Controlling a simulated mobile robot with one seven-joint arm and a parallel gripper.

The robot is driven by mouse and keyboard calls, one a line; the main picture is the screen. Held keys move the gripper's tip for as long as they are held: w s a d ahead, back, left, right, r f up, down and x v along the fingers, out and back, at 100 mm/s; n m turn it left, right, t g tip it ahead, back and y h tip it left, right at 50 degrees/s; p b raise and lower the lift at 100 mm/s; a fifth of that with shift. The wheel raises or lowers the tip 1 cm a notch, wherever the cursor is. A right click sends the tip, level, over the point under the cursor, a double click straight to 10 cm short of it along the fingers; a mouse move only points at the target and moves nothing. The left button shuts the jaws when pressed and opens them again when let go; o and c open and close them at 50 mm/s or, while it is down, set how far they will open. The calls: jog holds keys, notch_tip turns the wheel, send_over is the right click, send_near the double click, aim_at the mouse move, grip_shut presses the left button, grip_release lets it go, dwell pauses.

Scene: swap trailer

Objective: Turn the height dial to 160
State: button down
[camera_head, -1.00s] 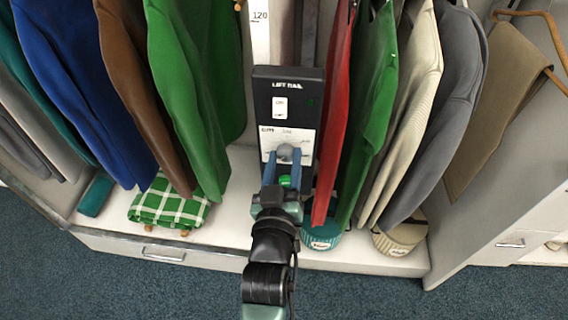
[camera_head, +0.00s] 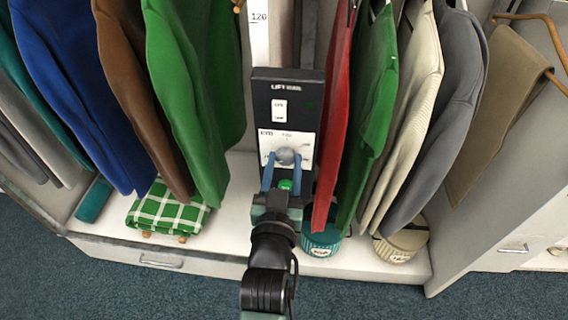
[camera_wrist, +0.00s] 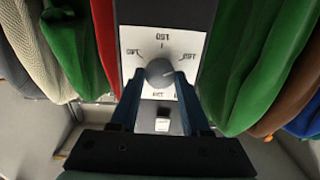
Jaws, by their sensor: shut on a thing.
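The height dial (camera_head: 286,157) is a round grey knob on a white plate (camera_head: 300,139) with printed marks, low on a black lift panel (camera_head: 306,88). In the wrist view the dial (camera_wrist: 159,72) shows close up, with its scale upside down. A faint light mark shows on the knob's right side; the exact setting is too small to read. My gripper (camera_head: 284,164) reaches up from below. Its two blue fingers stand on either side of the knob and are shut on it, as the wrist view also shows (camera_wrist: 159,82). The fingers hide the lower plate's edges.
A green button (camera_head: 285,184) sits below the dial, and a white switch (camera_head: 279,108) above it. A green garment (camera_head: 200,80) hangs close left, a red one (camera_head: 334,130) close right. A checked green cloth (camera_head: 168,212) and round tins (camera_head: 321,243) rest on the shelf.

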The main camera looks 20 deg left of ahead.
jog(key=shift+f, duration=0.1)
jog(key=shift+c, duration=1.8)
grip_release()
jog(key=v, duration=1.3)
jog(key=shift+b, duration=0.35)
